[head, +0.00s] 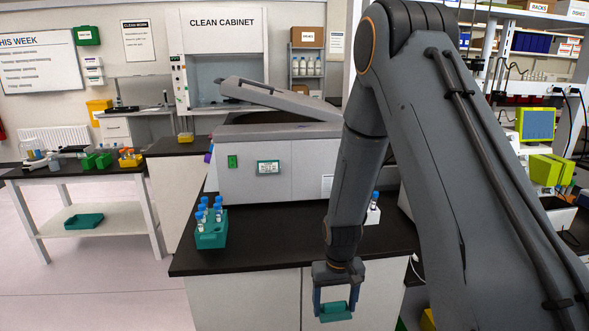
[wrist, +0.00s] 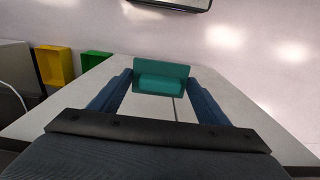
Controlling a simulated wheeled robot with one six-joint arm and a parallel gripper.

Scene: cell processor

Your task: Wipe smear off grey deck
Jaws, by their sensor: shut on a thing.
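My gripper (head: 335,300) hangs low in front of the black bench's front edge, with its fingers pointing down. It is shut on a teal wiper (head: 335,313), a flat plate with a thicker block on it. The wiper also shows between the blue fingertips in the wrist view (wrist: 162,72). A grey machine (head: 290,178) with its grey lid (head: 280,98) raised at a slant stands on the bench behind my arm. I cannot make out a grey deck surface for certain, and no smear shows in either view.
A teal rack (head: 211,236) of blue-capped tubes stands at the bench's left front. More blue-capped tubes (head: 374,212) stand right of my forearm. The black bench top (head: 270,240) is clear between them. Yellow (wrist: 54,66) and green (wrist: 93,60) bins show in the wrist view.

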